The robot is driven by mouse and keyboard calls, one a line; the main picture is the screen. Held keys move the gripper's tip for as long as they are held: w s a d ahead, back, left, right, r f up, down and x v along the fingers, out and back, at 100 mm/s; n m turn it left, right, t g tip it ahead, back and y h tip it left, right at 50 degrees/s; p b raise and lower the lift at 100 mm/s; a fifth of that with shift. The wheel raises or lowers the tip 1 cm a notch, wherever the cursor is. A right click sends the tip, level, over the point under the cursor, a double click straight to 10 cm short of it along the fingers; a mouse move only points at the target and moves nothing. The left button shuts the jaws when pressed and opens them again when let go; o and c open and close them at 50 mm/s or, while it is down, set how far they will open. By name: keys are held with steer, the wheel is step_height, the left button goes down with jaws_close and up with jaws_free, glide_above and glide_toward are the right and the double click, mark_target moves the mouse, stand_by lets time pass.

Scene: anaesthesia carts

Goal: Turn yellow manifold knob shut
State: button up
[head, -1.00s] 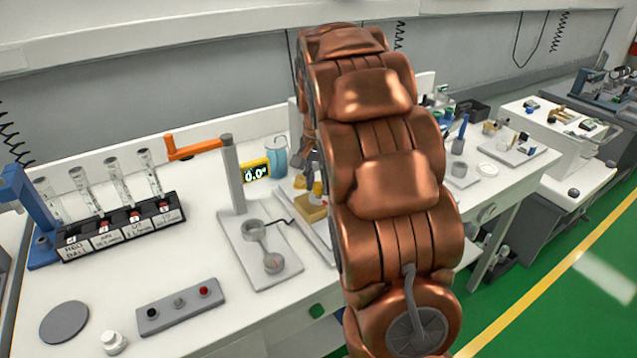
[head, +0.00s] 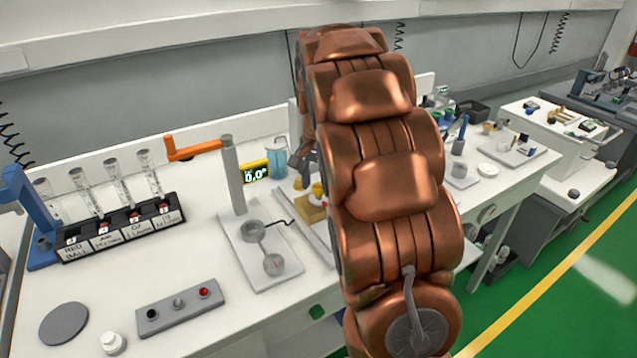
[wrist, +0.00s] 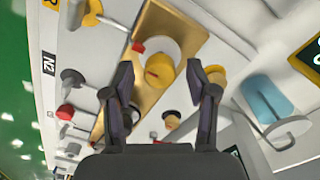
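In the wrist view a yellow knob (wrist: 160,70) with a dark slot mark sits at a gold-coloured block (wrist: 165,30). My gripper (wrist: 161,78) is open, with one dark finger on each side of this knob; I cannot tell whether either finger touches it. A second yellow knob (wrist: 216,74) lies just outside the right finger, partly hidden by it. In the head view the block (head: 311,211) and a yellow knob (head: 318,188) show beside my copper arm, which hides much of the manifold. My gripper (head: 302,162) is small and partly hidden there.
A blue beaker (head: 277,158) and a yellow display (head: 255,171) reading 0.0 stand close left of the manifold. Grey and red-tipped fittings (wrist: 66,111) line the left of the wrist view.

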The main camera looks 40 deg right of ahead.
mark_target(318, 186)
steer(key=shift+r, duration=0.1)
step_height(318, 186, up, 12)
stand_by(0.8)
stand_by(0.5)
steer(key=s+a+f+n+g+p, duration=0.15)
steer(key=s+a+n+p, duration=0.35)
steer(key=s+a, duration=0.9)
steer(key=s+a+f+n+p, duration=0.1)
steer(key=s+a+f+n, duration=0.2)
steer(key=s, duration=0.5)
steer(key=s+a+f+n+p, duration=0.1)
steer(key=s+a+f+n, duration=0.2)
steer(key=s, duration=0.5)
steer(key=shift+s+a+f+n, duration=0.3)
steer(key=shift+a+n, duration=0.3)
steer(key=shift+n, duration=0.2)
